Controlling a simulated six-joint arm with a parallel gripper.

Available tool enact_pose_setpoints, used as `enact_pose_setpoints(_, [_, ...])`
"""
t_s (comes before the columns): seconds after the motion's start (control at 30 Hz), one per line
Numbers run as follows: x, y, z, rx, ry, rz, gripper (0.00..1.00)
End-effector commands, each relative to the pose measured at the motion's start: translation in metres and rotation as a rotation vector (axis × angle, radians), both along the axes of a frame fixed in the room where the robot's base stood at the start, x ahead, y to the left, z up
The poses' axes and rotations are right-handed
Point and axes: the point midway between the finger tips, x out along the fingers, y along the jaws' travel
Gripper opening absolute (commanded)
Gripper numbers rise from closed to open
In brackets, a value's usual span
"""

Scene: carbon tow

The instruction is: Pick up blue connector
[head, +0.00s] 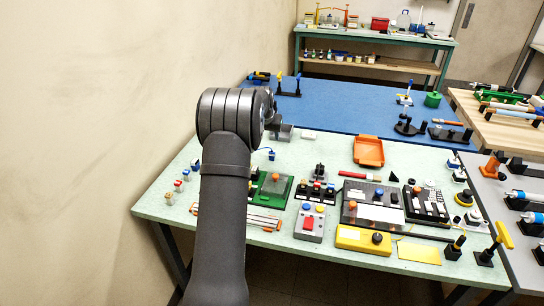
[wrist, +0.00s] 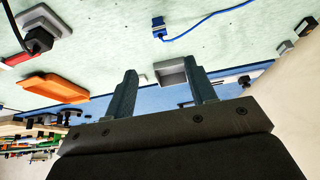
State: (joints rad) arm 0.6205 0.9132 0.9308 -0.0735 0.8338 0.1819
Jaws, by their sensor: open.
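The blue connector (wrist: 159,27) lies on the pale green tabletop in the upper middle of the wrist view, with a thin blue cable running from it to the upper right. In the head view, the small blue connector (head: 271,155) shows just right of my arm. My gripper (wrist: 161,70) is open, with its two dark fingers apart and nothing held between them. The connector is beyond the fingertips and apart from them. In the head view my gripper is mostly hidden behind my own wrist.
A grey open box (wrist: 172,71) shows between the fingers in the wrist view; the box also shows in the head view (head: 284,132). An orange tray (head: 369,151) lies to the right. Control boxes, including a green one (head: 270,188), crowd the table's front. A wall (head: 90,110) stands left.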

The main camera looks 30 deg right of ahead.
Motion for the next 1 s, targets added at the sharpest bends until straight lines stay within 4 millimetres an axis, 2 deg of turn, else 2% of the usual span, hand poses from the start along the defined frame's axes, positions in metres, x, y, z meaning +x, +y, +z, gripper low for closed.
enact_pose_setpoints(0.13, [0.004, -0.002, 0.013, 0.035, 0.046, -0.017, 0.51])
enact_pose_setpoints(0.27, [0.005, -0.003, 0.012, 0.046, 0.063, -0.022, 0.51])
enact_pose_setpoints(0.7, [0.028, -0.026, -0.067, 0.046, 0.064, -0.022, 0.51])
enact_pose_setpoints(0.87, [0.034, -0.032, -0.088, 0.046, 0.063, -0.022, 0.51])
enact_pose_setpoints(1.0, [0.037, -0.034, -0.095, 0.044, 0.062, -0.022, 0.51])
